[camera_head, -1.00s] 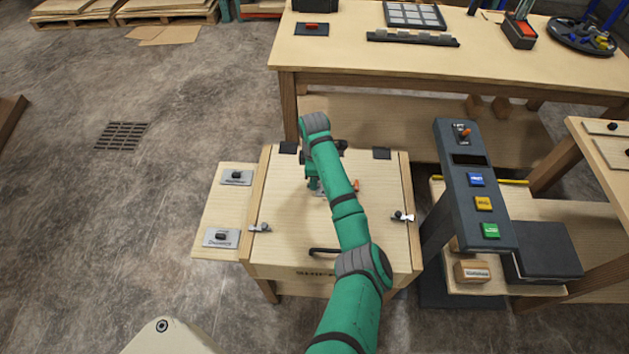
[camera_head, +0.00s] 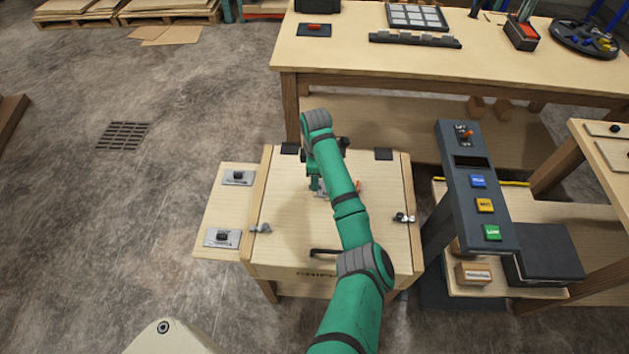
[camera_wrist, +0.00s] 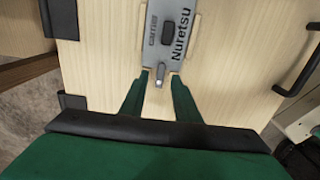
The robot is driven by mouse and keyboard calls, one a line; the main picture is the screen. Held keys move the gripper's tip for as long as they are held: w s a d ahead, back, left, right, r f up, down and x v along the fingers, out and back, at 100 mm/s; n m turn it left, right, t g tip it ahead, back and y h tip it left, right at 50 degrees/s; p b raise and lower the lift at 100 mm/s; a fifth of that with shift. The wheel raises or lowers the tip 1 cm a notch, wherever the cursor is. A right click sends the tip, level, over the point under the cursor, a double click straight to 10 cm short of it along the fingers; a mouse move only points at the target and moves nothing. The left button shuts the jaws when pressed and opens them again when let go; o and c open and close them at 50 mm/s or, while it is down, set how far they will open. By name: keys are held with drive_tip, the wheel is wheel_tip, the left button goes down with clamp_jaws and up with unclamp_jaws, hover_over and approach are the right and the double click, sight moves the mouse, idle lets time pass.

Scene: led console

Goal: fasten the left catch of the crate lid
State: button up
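The crate lid (camera_head: 290,235) is pale wood and lies closed on the crate. The left catch (camera_head: 261,228) is a small silver piece at the lid's left edge, near the front; whether it is engaged cannot be told. The right catch (camera_head: 404,218) sits at the opposite edge. My gripper (camera_head: 318,188) is over the lid's middle, right of and behind the left catch, mostly hidden by my arm. In the wrist view my gripper (camera_wrist: 160,76) has its two green fingers apart, with a small grey peg between them at the end of a grey labelled plate (camera_wrist: 172,30). Neither catch shows there.
A black handle (camera_head: 326,252) is at the lid's front, and black hinges (camera_head: 383,154) are at its back. A side shelf with two knobbed plates (camera_head: 222,238) adjoins the crate's left. A dark console (camera_head: 475,190) with coloured buttons stands right. A workbench (camera_head: 450,65) stands behind.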

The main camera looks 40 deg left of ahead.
wheel_tip(320, 180, up, 9)
drive_tip(key=shift+r, duration=0.2)
idle(0.7)
